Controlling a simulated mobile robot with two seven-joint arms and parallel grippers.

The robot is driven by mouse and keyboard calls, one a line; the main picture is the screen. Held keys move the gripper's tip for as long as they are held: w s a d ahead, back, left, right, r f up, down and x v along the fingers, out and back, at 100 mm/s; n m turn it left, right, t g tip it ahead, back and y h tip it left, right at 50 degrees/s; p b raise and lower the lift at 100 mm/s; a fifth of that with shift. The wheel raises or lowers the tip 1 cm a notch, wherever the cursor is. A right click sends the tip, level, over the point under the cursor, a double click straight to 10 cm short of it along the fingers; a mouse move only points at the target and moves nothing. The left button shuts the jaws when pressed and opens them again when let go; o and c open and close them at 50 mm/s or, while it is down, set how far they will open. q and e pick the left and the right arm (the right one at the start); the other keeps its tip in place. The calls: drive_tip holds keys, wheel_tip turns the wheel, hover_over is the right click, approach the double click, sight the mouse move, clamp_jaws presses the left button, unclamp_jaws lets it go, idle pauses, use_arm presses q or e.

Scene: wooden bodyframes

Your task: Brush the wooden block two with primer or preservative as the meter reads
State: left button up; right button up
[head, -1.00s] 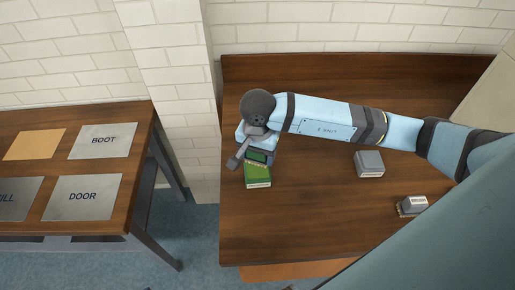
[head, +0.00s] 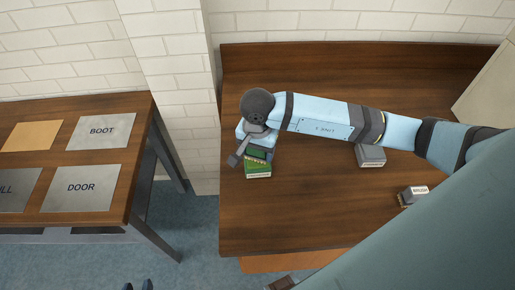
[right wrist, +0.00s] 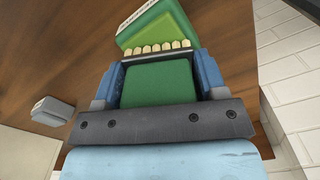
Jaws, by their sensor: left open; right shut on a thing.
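A brush labelled BRUSH (head: 414,194) lies at the table's right. Only the tips of my left gripper (head: 138,285) show at the bottom edge, apart and empty.
A grey box (head: 371,156) stands on the right table (head: 320,215), partly behind my right arm. A second table (head: 130,150) at left bears plates marked BOOT (head: 101,131) and DOOR (head: 81,188), plus a tan sheet (head: 33,136). A gap separates the tables.

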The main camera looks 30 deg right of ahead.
drive_tip(key=shift+f+b, duration=0.5)
idle(0.4)
drive_tip(key=shift+s+f+b, duration=0.1)
drive_tip(key=shift+f+b, duration=0.05)
drive_tip(key=shift+b, duration=0.25)
idle(1.6)
drive_tip(key=shift+r+p, duration=1.4)
drive_tip(key=shift+r, duration=2.2)
drive_tip(key=shift+r, duration=0.1)
wheel_tip(320, 180, up, 6)
drive_tip(key=w+d+n+p, duration=0.1)
drive_tip(key=w+n+p, duration=0.1)
drive_tip(key=n, duration=0.7)
drive_tip(key=shift+d+n+p, duration=0.35)
drive_tip(key=shift+n, duration=0.05)
